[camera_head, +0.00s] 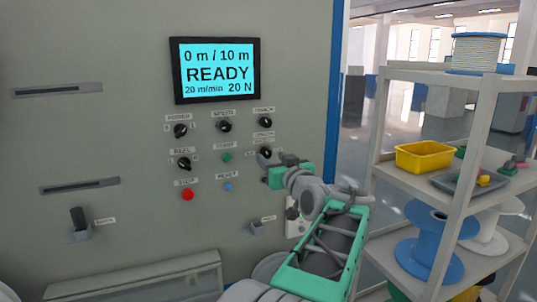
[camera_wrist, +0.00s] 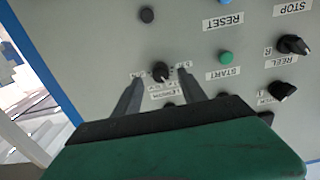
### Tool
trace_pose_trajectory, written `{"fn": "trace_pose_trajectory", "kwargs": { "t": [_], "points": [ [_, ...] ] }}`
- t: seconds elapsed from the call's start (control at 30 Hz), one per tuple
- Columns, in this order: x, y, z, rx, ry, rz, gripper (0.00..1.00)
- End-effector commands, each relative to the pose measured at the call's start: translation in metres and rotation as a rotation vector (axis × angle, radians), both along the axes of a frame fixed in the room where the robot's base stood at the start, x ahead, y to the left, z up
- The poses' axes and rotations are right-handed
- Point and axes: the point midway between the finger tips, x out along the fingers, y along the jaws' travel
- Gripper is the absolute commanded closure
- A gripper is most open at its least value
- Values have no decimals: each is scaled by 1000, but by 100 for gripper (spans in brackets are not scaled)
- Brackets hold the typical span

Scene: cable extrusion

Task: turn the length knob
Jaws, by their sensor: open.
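The length knob (camera_wrist: 160,71) is a small black round knob on the grey panel. Its LENGTH label shows upside down beside it in the wrist view. In the head view the knob (camera_head: 265,152) sits at the right of the controls, just above my gripper. My gripper (camera_wrist: 158,77) is open, with one dark finger on each side of the knob. I cannot tell whether the fingers reach around the knob or touch it. In the head view my gripper (camera_head: 263,167) is close to the panel and its fingertips are hard to make out.
The screen (camera_head: 217,68) reads 0 m / 10 m, READY. A green start button (camera_head: 227,157), blue reset button (camera_head: 228,187), red stop button (camera_head: 187,194) and several black knobs are nearby. A shelf (camera_head: 472,165) with spools and a yellow bin (camera_head: 424,157) stands at right.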

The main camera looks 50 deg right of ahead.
Motion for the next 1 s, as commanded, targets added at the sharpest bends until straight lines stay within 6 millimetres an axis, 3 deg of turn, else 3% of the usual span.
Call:
{"fn": "trace_pose_trajectory", "kwargs": {
  "t": [0.2, 0.47, 1.0],
  "points": [
    [28, -16, 1, 1, 2, 1, 51],
    [30, -17, -1, 1, 2, -1, 51],
    [30, -17, 0, 1, 2, -1, 94]
  ]
}}
